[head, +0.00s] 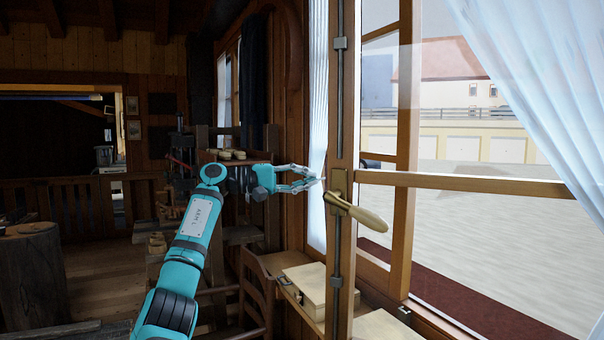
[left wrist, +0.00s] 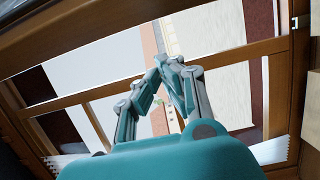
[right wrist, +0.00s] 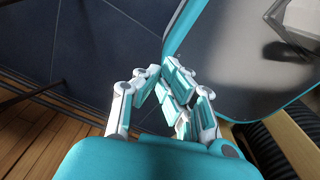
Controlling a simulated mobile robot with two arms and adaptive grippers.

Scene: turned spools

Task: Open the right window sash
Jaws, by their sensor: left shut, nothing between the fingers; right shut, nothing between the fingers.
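The right window sash (head: 460,183) has a wooden stile, a cross rail and a metal bolt rod. Its stile passes in front of the bench and boxes, so the sash appears swung inward, away from the frame. Its brass handle (head: 358,212) points right and slightly down. My left gripper (head: 318,181) is shut and empty, its tips close to the left edge of the stile beside the handle plate; I cannot tell whether they touch. It also shows shut in the left wrist view (left wrist: 174,72), with window bars behind. My right gripper (right wrist: 172,80) is shut and empty, outside the head view.
A white curtain (head: 540,80) hangs at the right. Pale boxes (head: 308,285) lie on the bench below the window. A wooden chair (head: 257,290) stands close to my left arm. A stump (head: 32,275) stands at the far left, with open floor beside it.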

